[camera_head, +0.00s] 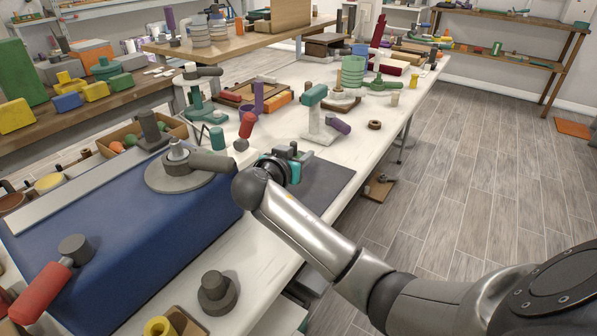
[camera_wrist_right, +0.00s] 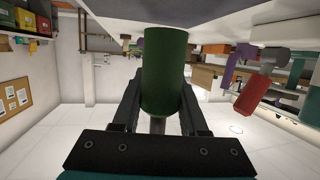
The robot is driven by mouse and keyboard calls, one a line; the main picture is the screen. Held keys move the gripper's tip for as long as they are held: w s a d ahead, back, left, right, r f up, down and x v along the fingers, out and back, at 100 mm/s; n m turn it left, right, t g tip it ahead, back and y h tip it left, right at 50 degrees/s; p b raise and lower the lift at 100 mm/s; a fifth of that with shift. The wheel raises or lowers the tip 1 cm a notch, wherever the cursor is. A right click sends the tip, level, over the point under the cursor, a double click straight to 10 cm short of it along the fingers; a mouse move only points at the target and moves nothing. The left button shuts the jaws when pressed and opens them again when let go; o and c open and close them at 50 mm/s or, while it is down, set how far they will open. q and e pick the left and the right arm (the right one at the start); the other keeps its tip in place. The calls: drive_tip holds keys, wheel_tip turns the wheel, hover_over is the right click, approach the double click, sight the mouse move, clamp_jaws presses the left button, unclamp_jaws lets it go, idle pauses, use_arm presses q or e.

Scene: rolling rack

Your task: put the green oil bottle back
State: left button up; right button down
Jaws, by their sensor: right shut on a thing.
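In the right wrist view a dark green cylinder (camera_wrist_right: 165,70), which I take to be the green oil bottle, stands between the two fingers of my right gripper (camera_wrist_right: 160,118). The fingers are shut on its lower part. In the head view my right gripper (camera_head: 288,160) is over the grey mat near the table's right edge, beside the blue block. The bottle cannot be made out clearly there, and the wrist and fingers hide much of that spot. My left gripper is not in view.
The blue block (camera_head: 130,245) with a grey disc (camera_head: 180,170) lies left. The grey mat (camera_head: 328,182) has bare room. Floor (camera_head: 470,150) is clear at right.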

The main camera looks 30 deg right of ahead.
drive_tip(key=shift+f+b, duration=0.5)
drive_tip(key=shift+f, duration=0.95)
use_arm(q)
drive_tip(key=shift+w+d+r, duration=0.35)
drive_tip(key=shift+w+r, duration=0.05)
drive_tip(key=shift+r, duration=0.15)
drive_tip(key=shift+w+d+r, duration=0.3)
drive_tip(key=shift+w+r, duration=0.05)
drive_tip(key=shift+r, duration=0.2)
use_arm(e)
drive_tip(key=shift+f, duration=0.4)
drive_tip(key=shift+f, duration=0.1)
drive_tip(key=shift+c, duration=2.2)
unclamp_jaws()
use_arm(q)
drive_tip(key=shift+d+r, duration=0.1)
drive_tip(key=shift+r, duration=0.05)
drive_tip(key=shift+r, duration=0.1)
